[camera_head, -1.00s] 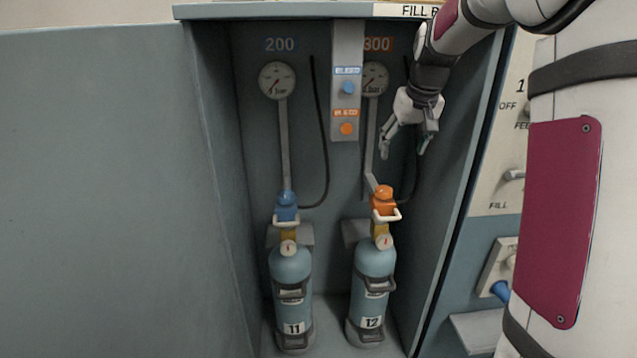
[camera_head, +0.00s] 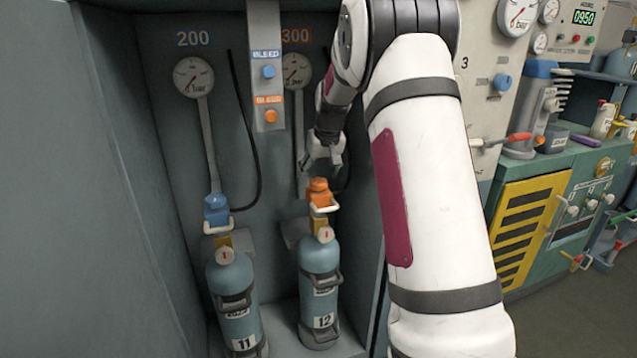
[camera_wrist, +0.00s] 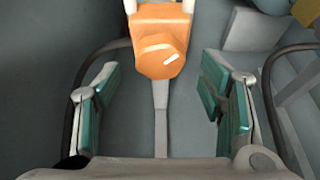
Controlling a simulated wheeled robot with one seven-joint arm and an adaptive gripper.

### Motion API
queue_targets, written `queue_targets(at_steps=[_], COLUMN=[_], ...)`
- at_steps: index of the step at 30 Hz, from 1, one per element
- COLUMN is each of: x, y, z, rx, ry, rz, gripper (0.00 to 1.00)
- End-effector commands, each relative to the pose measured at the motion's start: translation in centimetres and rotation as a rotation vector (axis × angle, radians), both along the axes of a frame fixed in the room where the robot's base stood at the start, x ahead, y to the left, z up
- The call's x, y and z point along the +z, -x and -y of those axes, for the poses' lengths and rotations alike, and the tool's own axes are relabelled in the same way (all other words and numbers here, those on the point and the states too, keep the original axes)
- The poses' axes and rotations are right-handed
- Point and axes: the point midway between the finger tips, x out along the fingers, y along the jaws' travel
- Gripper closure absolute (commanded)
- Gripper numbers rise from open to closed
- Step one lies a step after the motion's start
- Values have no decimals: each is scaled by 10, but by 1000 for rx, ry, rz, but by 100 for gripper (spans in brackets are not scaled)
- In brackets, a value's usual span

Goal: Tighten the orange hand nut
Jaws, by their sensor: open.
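The orange hand nut (camera_head: 319,186) sits on top of the orange connector above cylinder 12 (camera_head: 320,262). In the wrist view the nut (camera_wrist: 161,56) is a faceted orange knob with a white mark on its face, at upper centre. My gripper (camera_head: 322,163) is open and empty, just above the nut in the head view. In the wrist view its two teal-padded fingers (camera_wrist: 160,92) stand wide apart to the left and right, with the nut ahead of the gap between them. The fingers do not appear to touch the nut.
A blue hand nut (camera_head: 215,203) tops cylinder 11 (camera_head: 234,285) to the left. Gauges 200 (camera_head: 193,77) and 300 (camera_head: 297,70) hang on the back wall. A bleed panel (camera_head: 266,62) stands between them. Black hoses run down beside both fittings.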

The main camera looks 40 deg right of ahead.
Motion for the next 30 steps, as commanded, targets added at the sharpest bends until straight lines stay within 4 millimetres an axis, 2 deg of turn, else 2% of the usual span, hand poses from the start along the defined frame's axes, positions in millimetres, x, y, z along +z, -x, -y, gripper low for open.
queue_targets(at_steps=[1, 6, 15, 16, 22, 30], x=[-8, -17, -18, -18, -18, -18], y=[-3, -7, -8, -8, -8, -7], z=[1, 2, 2, 2, 2, 2], rx=[0, 0, 0, 0, 0, 12], ry=[0, 0, 0, 0, 0, 0], rz=[-1, 0, 1, 0, 0, 0], gripper=[36, 36, 36, 39, 84, 85])
